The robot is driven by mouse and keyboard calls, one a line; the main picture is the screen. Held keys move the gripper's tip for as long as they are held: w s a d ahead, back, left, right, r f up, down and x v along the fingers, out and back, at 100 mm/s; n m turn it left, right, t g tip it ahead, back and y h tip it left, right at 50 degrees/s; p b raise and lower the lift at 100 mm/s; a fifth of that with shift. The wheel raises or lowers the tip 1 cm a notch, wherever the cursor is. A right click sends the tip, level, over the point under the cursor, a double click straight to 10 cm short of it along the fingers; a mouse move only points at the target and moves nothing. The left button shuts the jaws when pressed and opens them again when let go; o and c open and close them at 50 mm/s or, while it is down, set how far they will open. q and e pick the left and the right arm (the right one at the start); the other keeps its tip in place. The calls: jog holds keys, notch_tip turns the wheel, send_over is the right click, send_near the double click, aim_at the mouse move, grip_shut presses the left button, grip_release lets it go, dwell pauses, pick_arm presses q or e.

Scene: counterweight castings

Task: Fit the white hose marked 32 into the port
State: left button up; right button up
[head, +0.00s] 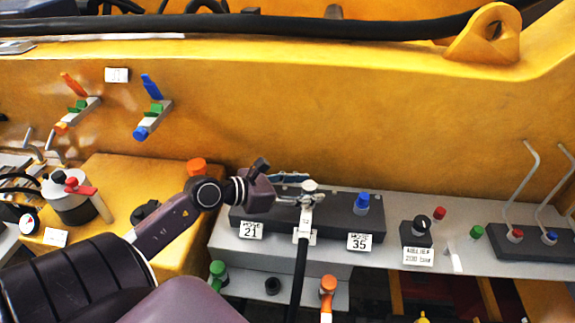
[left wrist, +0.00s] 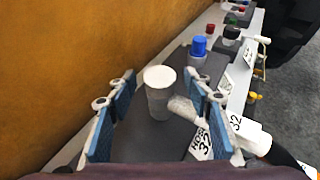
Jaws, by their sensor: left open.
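The white hose (head: 309,187) has an upright white cylindrical end over the middle of a dark block (head: 340,208); its black line hangs down over the front edge. In the left wrist view, the white end (left wrist: 159,92) stands between my blue-padded fingers, with an elbow leading to a tag reading 32 (left wrist: 235,122). A plate behind it reads HOSE 32 (left wrist: 202,142). My left gripper (head: 293,188) is open around the white end, with gaps visible on both sides. The port is hidden under the end, so I cannot tell how deeply it sits. My right gripper is not in view.
Plates HOSE 21 (head: 251,230) and HOSE 35 (head: 359,242) flank it. A blue fitting (head: 362,203) stands to the right. A black knob (head: 416,230) is further right. Green (head: 218,273) and orange (head: 327,290) hose ends are below. A yellow wall (head: 300,120) rises behind.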

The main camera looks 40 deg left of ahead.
pick_arm(q)
jog(key=v, duration=1.1)
jog(key=shift+r, duration=0.2)
